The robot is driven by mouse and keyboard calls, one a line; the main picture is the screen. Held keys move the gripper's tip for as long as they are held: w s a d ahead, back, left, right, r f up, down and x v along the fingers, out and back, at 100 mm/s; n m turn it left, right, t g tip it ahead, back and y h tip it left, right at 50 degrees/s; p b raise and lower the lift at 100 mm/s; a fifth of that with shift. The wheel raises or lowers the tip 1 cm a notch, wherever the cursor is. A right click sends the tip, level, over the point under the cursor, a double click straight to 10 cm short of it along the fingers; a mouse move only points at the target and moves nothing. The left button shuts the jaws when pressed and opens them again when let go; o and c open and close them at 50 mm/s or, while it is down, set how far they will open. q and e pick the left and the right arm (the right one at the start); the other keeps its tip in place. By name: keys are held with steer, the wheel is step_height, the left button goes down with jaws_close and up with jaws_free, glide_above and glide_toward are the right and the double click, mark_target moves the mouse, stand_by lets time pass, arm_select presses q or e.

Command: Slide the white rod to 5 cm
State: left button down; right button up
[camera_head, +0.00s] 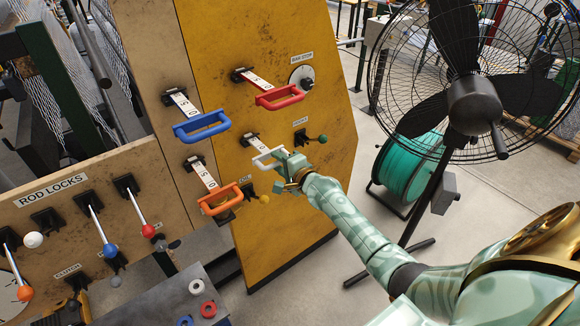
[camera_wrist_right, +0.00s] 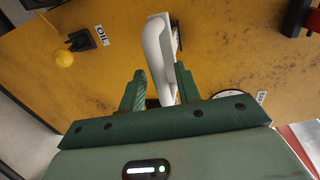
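The white rod's handle (camera_head: 266,158) sticks out from the yellow panel (camera_head: 236,32) at the end of a numbered scale strip (camera_head: 258,146). My right gripper (camera_head: 287,166) is at the right side of this handle. In the right wrist view the white handle (camera_wrist_right: 158,58) runs between the two green fingers of my right gripper (camera_wrist_right: 160,82). A gap shows between the left finger and the handle; the right finger is close to it, and I cannot tell if it touches. The reading at the strip is too small to read. My left gripper is in neither view.
A red handle (camera_head: 279,97) is above, a blue handle (camera_head: 202,126) to the upper left, and an orange handle (camera_head: 220,199) to the lower left. A fan (camera_head: 474,105) stands right.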

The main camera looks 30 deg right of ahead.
steer(key=p+v, duration=0.3)
steer(key=v, duration=1.3)
